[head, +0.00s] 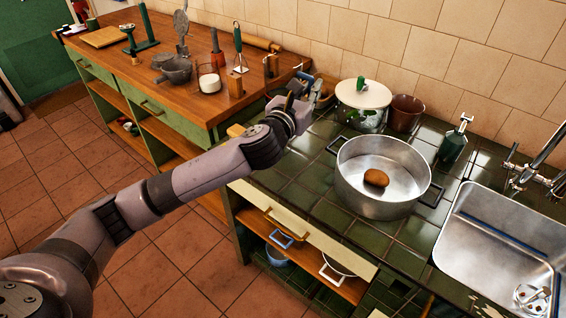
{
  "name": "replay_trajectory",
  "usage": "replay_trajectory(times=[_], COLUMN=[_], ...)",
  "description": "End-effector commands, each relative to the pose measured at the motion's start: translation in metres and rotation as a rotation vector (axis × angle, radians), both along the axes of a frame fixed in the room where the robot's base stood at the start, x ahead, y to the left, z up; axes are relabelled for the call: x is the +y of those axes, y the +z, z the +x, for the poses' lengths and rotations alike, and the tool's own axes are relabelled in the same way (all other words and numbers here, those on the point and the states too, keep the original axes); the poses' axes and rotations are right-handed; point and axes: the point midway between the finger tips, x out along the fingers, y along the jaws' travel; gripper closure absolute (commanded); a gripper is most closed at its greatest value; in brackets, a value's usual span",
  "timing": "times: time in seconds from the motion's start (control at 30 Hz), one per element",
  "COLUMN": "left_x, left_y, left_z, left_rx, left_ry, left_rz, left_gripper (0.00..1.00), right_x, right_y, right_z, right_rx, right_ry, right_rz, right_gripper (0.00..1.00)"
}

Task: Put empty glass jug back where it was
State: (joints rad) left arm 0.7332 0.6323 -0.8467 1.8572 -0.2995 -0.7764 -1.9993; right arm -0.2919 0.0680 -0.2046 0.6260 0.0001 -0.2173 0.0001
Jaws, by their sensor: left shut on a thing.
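My left arm reaches in from the left over the floor to the edge where the wooden counter meets the tiled counter. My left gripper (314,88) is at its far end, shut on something. The wrist and nearby clutter hide most of the held thing, and I cannot make out its shape. No empty glass jug shows clearly. A clear glass vessel (208,79) with white contents stands on the wooden counter (185,103), to the left of the gripper and apart from it. My right gripper is not in view.
A steel pot (383,199) with a brown round item (376,178) stands on the green-tiled counter (300,180). Behind it are a lidded pot (363,94) and a brown pot (405,113). A soap bottle (454,140) stands near the sink (490,235). Utensils crowd the wooden counter.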

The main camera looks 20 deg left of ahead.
Motion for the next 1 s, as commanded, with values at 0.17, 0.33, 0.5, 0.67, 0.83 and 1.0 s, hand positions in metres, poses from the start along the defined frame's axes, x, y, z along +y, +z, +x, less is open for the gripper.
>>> replay_trajectory(times=[0.17, 0.33, 0.5, 0.67, 0.83, 1.0], left_x=[0.004, 0.004, 0.004, 0.004, 0.004, 0.003], left_y=[0.005, -0.030, -0.077, -0.118, -0.142, -0.156], left_z=[0.013, 0.013, 0.013, 0.013, 0.013, 0.013], left_rx=[-0.004, 0.004, 0.003, 0.001, -0.004, -0.003], left_ry=[0.006, 0.007, 0.008, 0.008, 0.007, 0.006], left_rz=[0.003, 0.003, 0.002, 0.002, 0.003, 0.003], left_gripper=[1.00, 1.00, 1.00, 1.00, 1.00, 1.00], right_x=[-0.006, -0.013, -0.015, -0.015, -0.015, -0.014], right_y=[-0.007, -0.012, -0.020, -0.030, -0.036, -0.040], right_z=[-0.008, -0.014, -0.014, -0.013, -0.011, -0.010], right_rx=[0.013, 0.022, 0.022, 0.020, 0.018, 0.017], right_ry=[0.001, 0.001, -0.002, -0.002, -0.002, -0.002], right_rz=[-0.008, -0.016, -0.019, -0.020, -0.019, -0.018], right_gripper=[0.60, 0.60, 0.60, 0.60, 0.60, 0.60])
